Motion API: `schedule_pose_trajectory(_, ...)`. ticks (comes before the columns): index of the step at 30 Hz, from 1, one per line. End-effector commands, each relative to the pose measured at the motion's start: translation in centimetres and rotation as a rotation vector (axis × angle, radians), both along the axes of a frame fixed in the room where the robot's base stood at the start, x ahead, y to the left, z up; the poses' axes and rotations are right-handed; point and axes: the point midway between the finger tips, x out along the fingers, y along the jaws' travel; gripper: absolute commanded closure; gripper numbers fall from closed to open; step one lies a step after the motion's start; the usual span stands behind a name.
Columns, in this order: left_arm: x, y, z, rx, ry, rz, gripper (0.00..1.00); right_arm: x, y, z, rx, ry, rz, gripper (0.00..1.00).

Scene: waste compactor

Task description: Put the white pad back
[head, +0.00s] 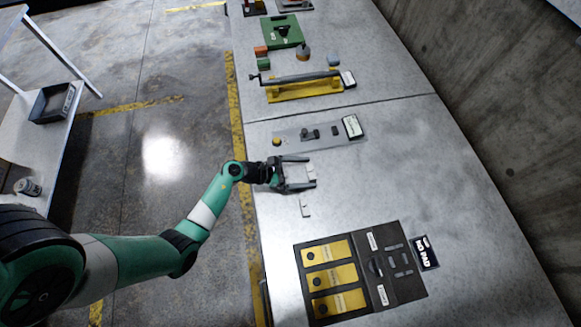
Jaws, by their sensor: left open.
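My left gripper (309,173) is over the grey table, with its two fingers spread apart. A pale, whitish patch shows between the fingers; I cannot tell whether it is a pad or the tabletop. A small white piece (305,209) lies on the table just below the gripper in the picture, apart from it. It may be the white pad, but it is too small to be sure. A dark open case (405,285) with several yellow blocks (327,278) lies nearer, beside a black "NO PAD" sign (426,251). My right gripper is out of view.
A grey plate with small parts (320,133) lies just beyond the gripper. Farther off are a yellow stand with a bar (305,92) and a green board (282,38). A concrete wall (500,140) borders the right. The table right of the gripper is clear.

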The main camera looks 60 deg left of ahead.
Motion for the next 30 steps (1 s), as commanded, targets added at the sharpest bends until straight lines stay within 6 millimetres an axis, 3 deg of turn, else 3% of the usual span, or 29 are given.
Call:
schedule_pose_trajectory(5, -1.4, 0.6, 1.1, -0.001, 0.000, 0.005, 0.02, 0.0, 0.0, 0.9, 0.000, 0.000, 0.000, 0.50)
schedule_pose_trajectory(12, -6.4, 2.6, 3.4, -0.001, -0.001, 0.008, 0.02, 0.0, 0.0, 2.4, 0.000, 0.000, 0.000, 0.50)
schedule_pose_trajectory(18, -9.6, 3.7, 4.6, 0.000, -0.001, 0.005, 0.02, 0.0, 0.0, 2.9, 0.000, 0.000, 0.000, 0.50)
schedule_pose_trajectory(30, -10.4, 3.9, 4.9, 0.000, 0.000, -0.001, 0.02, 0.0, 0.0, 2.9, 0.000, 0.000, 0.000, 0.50)
